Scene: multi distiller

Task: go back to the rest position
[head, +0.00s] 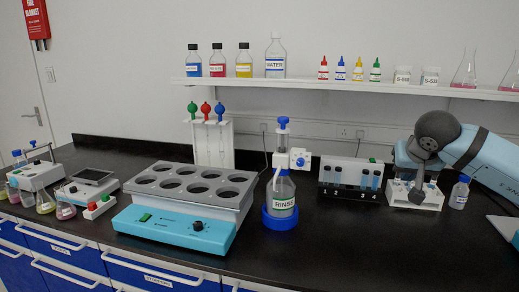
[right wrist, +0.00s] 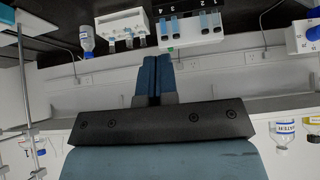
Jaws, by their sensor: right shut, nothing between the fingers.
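My right gripper (right wrist: 152,75) is shut and empty in the right wrist view, its two blue fingers pressed together in front of the wall. In the head view my right arm (head: 484,155) comes in from the right and ends over the right part of the bench. My left gripper is not in view.
A small bottle (head: 460,192) stands at the right. The shelf (head: 300,83) above carries bottles and flasks. The front of the bench right of centre is clear.

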